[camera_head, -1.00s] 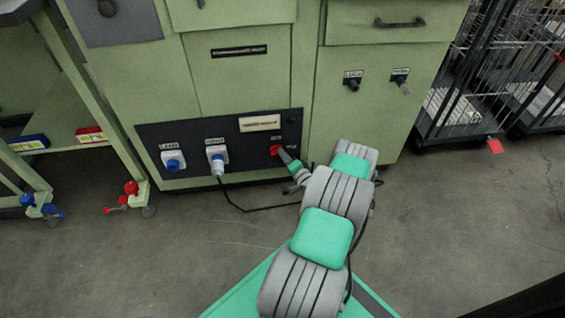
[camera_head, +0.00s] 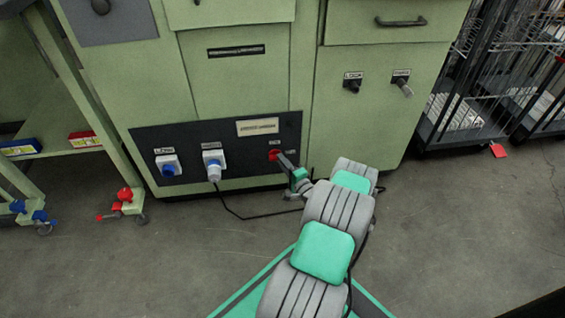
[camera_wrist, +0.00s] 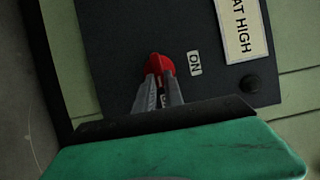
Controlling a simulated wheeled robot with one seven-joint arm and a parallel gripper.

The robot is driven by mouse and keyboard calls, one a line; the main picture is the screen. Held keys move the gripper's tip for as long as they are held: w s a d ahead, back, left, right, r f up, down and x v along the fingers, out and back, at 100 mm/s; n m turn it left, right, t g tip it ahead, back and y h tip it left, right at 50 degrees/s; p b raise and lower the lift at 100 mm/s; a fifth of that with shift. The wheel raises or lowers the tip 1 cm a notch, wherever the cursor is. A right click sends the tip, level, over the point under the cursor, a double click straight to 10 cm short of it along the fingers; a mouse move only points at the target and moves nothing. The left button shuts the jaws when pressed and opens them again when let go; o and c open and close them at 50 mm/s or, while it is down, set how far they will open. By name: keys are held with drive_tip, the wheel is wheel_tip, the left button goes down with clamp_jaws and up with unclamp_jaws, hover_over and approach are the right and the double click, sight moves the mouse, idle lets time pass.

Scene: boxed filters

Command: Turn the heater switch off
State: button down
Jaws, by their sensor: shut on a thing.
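The heater switch is a red rotary knob (camera_wrist: 158,64) on a dark panel (camera_head: 200,165) low on the green cabinet. The knob's exact setting is hard to tell.
Two dark switches (camera_head: 353,84) are on the cabinet's right door. A green-framed bench (camera_head: 100,130) stands left and wire carts (camera_head: 460,110) right. The floor between is clear.

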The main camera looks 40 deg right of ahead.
drive_tip(key=c, duration=1.4)
unclamp_jaws()
drive_tip(key=shift+c, duration=0.2)
drive_tip(key=p+v, duration=0.3)
drive_tip(key=v, duration=0.4)
drive_tip(key=shift+s, duration=0.4)
